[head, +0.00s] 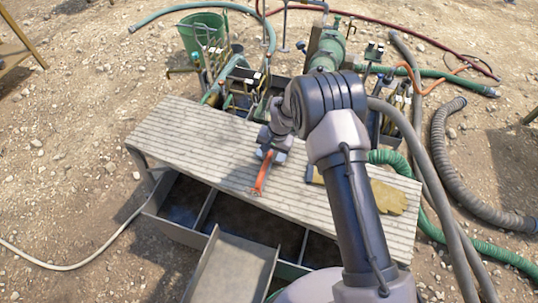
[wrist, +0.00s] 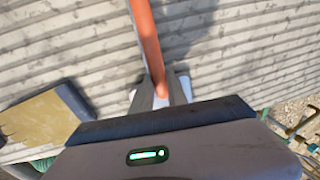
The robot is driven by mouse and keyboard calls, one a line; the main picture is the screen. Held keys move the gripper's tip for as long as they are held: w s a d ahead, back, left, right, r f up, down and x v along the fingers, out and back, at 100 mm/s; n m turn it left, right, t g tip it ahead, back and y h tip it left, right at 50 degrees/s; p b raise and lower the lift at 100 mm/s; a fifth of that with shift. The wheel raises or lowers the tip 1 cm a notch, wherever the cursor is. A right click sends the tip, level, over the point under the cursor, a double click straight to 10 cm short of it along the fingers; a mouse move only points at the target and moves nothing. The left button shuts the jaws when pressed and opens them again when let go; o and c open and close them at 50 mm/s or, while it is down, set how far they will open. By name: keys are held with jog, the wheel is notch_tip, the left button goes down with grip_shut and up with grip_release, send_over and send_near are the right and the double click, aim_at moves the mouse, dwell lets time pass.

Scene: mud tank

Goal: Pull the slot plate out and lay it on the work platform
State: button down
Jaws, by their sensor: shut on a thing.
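My gripper (head: 269,155) is over the slatted grey work platform (head: 185,135). It is shut on a thin orange-red bar (head: 262,175), which points toward the platform's front edge and has a small pronged-looking end. In the wrist view the bar (wrist: 148,45) runs up and away from between the fingertips (wrist: 160,95). It is close above the slats; I cannot tell whether it touches them. No part is clearly the slot plate. A grey sloping plate (head: 235,262) stands in front of the tank (head: 175,230), apart from my gripper.
The tank's divided compartments hold dark mud below the platform. Pumps, hoses and a green bucket (head: 202,33) stand behind. The platform's left part is clear.

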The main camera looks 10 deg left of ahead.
jog(key=c, duration=1.2)
grip_release()
jog(key=shift+c, duration=0.2)
jog(key=s+d+r+t+p, duration=0.1)
jog(key=d+r+p, duration=0.2)
jog(key=r, duration=1.1)
jog(key=s+d+r+p, duration=0.1)
jog(key=d+r+p, duration=0.25)
jog(key=r, duration=0.95)
jog(key=s+d+r+m+t, duration=0.1)
jog(key=s+d+r, duration=0.2)
jog(key=r, duration=0.3)
jog(key=s+d+r, duration=0.3)
jog(key=s+r, duration=0.1)
jog(key=r, duration=0.1)
jog(key=s+d+r+m+t, duration=0.1)
jog(key=s+d+r, duration=0.2)
jog(key=s, duration=0.7)
jog(key=s+d+r+t, duration=0.2)
jog(key=s+d+r, duration=0.1)
jog(key=s, duration=0.6)
jog(key=shift+s+d+r+m+b, duration=0.25)
jog(key=shift+s+d+m+b, duration=0.15)
jog(key=shift+d, duration=0.2)
